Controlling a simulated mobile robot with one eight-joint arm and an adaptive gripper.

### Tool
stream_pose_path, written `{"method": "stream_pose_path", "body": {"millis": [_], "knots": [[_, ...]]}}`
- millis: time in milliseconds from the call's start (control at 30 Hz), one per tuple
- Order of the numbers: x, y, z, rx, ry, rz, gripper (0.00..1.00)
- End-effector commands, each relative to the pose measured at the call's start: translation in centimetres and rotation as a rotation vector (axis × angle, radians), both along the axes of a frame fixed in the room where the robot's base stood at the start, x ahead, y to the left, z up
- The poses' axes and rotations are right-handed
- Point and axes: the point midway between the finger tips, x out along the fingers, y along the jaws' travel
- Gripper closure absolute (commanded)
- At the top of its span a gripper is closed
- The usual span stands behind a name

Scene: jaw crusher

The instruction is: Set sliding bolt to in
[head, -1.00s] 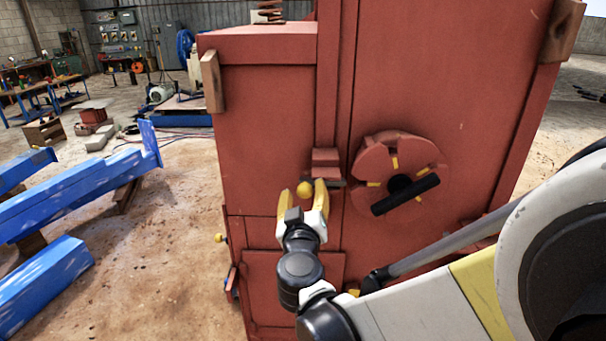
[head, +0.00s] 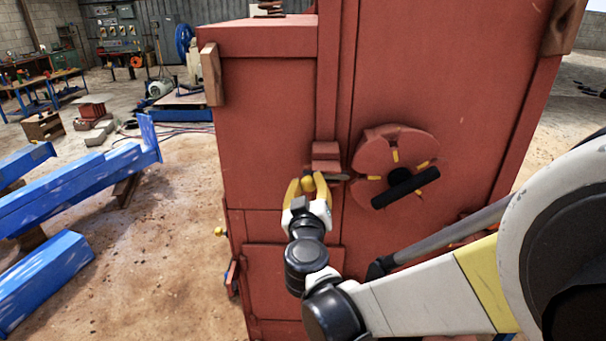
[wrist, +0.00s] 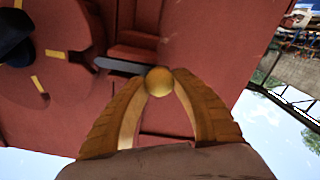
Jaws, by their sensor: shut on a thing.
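The sliding bolt is a grey bar (head: 338,178) with a round yellow knob (wrist: 159,81). Its bar runs under a red bracket (head: 325,156) on the front of the red crusher body (head: 265,120) and points towards the slotted disc. In the wrist view the bar (wrist: 118,66) joins the knob from the left. My gripper (head: 308,182) is shut on the knob, with one yellow fingertip on each side of it. In the head view the fingers mostly hide the knob. The bar's far end is close to the disc's rim; I cannot tell whether it enters a slot.
A round red disc (head: 372,155) with yellow marks and a black handle (head: 405,188) is right of the bolt. Another yellow knob (head: 220,231) sticks out at the body's left edge. Blue beams (head: 85,190) lie on the floor at left. My arm fills the lower right.

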Motion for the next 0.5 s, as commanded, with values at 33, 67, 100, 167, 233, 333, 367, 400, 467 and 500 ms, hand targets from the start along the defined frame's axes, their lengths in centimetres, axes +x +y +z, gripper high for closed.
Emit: {"method": "stream_pose_path", "body": {"millis": [33, 67, 100, 167, 233, 333, 367, 400, 467, 500], "knots": [[0.1, -1.1, 0.0, -0.002, -0.001, -0.007, 1.0], [0.1, -1.6, 0.0, -0.002, -0.001, -0.007, 1.0], [0.0, -2.4, 0.0, -0.002, -0.001, -0.008, 1.0], [-0.1, -3.2, 0.0, -0.002, -0.001, -0.007, 1.0], [-0.1, -3.6, 0.0, -0.002, -0.001, -0.006, 1.0], [-0.1, -3.6, 0.1, -0.002, -0.001, -0.006, 1.0], [-0.1, -3.6, 0.1, -0.002, 0.0, -0.006, 1.0], [-0.1, -3.6, 0.0, -0.002, 0.0, -0.006, 1.0], [-0.1, -3.6, 0.0, -0.002, -0.001, -0.007, 1.0], [-0.1, -3.6, 0.0, -0.002, -0.001, -0.007, 0.57]]}}
